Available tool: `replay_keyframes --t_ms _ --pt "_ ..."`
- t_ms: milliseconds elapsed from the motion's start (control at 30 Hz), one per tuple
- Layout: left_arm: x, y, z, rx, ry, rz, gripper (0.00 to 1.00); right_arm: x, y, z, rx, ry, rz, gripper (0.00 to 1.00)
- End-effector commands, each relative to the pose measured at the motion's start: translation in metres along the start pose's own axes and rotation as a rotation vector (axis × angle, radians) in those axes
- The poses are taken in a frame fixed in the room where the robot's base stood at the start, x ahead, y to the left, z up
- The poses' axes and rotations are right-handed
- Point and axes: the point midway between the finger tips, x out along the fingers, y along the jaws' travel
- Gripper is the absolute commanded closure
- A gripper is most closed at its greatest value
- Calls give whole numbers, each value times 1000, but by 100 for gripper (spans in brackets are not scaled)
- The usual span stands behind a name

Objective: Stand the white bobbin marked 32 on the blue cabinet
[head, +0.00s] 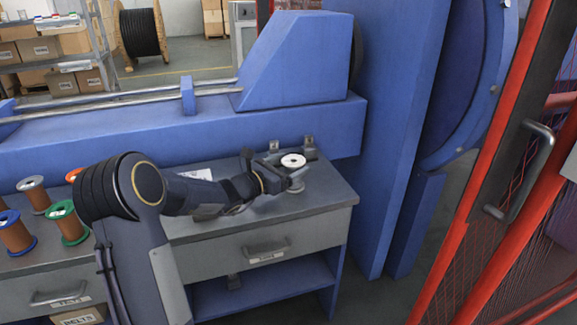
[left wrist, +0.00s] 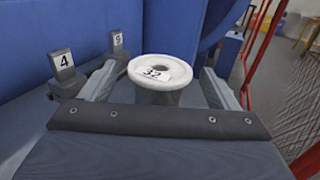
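The white bobbin marked 32 (head: 293,160) is upright over the grey top of the blue cabinet (head: 325,190). Its lower flange shows near that top in the head view and appears to rest on it. In the left wrist view the bobbin (left wrist: 160,70) shows its white upper flange with the 32 label. My left gripper (head: 285,174) reaches in from the left, low at the bobbin. Its two fingers stand on either side of the bobbin, with gaps visible in the left wrist view (left wrist: 162,88). The bobbin's lower part is partly hidden. My right gripper is not in view.
Small posts tagged 4 (left wrist: 64,62) and 9 (left wrist: 117,40) stand behind the bobbin. The blue machine (head: 180,140) runs along the back. Several copper-coloured bobbins (head: 68,224) stand at left. A red mesh guard (head: 500,190) is at right.

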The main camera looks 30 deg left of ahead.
Motion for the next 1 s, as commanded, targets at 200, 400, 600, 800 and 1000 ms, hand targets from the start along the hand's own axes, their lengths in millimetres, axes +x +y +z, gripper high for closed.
replay_keyframes --t_ms 200,400,600,800,1000 --pt "0 0 4 0 0 0 17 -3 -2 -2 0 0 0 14" --pt "-28 1 4 0 2 4 17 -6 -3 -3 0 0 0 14" --pt "-73 1 4 0 3 4 17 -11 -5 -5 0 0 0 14" --pt "-106 1 4 1 2 3 17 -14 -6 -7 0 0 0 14" --pt "-120 0 3 0 1 0 17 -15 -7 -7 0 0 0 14"
